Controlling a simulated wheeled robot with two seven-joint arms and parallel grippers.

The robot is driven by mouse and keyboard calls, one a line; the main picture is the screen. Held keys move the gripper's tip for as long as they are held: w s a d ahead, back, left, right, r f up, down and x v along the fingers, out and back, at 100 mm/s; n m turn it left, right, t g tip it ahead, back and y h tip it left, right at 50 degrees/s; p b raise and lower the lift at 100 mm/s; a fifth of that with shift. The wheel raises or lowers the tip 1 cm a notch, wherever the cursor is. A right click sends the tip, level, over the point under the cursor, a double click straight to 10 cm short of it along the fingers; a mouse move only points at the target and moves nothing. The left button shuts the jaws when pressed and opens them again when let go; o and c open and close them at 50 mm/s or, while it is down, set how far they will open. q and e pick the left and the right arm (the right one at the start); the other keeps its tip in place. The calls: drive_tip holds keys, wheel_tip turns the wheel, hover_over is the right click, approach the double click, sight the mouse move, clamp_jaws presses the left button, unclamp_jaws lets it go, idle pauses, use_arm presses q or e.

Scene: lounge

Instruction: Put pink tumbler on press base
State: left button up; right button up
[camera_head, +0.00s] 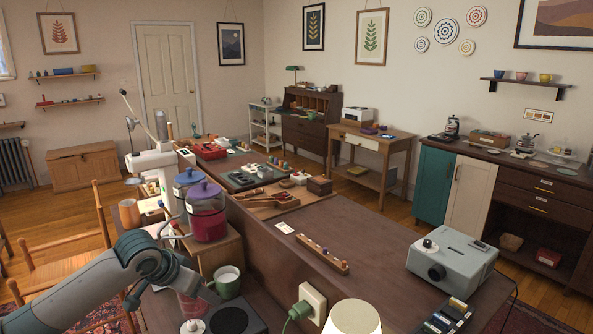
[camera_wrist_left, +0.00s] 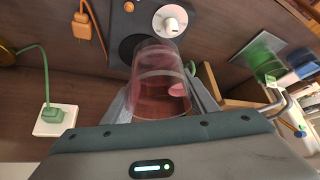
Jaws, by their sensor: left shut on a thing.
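The pink tumbler (camera_wrist_left: 160,85) is see-through and held between the fingers of my left gripper (camera_wrist_left: 160,98). In the head view the tumbler (camera_head: 196,303) shows partly, below my left gripper (camera_head: 180,288) and arm. A dark plate (camera_head: 250,324) with a round black disc (camera_head: 230,320) and a white knob (camera_head: 193,326) lies just beyond the tumbler; it looks like the press base. In the wrist view the tumbler overlaps the disc (camera_wrist_left: 127,47), near the white knob (camera_wrist_left: 170,20). I cannot tell whether they touch. My right gripper is not in view.
A green mug (camera_head: 227,281) stands close to the right of the tumbler. A green plug (camera_head: 298,310) and white socket (camera_head: 313,302) are further right. Lidded jars (camera_head: 207,215) stand behind the mug. A cream rounded object (camera_head: 354,318) is at the bottom edge.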

use_arm(q)
drive_tip(key=s+d+r+n+y, duration=0.1)
drive_tip(key=s+n, duration=0.1)
drive_tip(key=s, duration=0.5)
drive_tip(key=s+d+r+n+y, duration=0.1)
drive_tip(key=s+d+r+n, duration=0.1)
drive_tip(key=s, duration=0.5)
drive_tip(key=shift+s+d+r+n+t+y, duration=0.3)
drive_tip(key=shift+s+n+y, duration=0.1)
drive_tip(key=shift+n, duration=0.1)
idle(0.7)
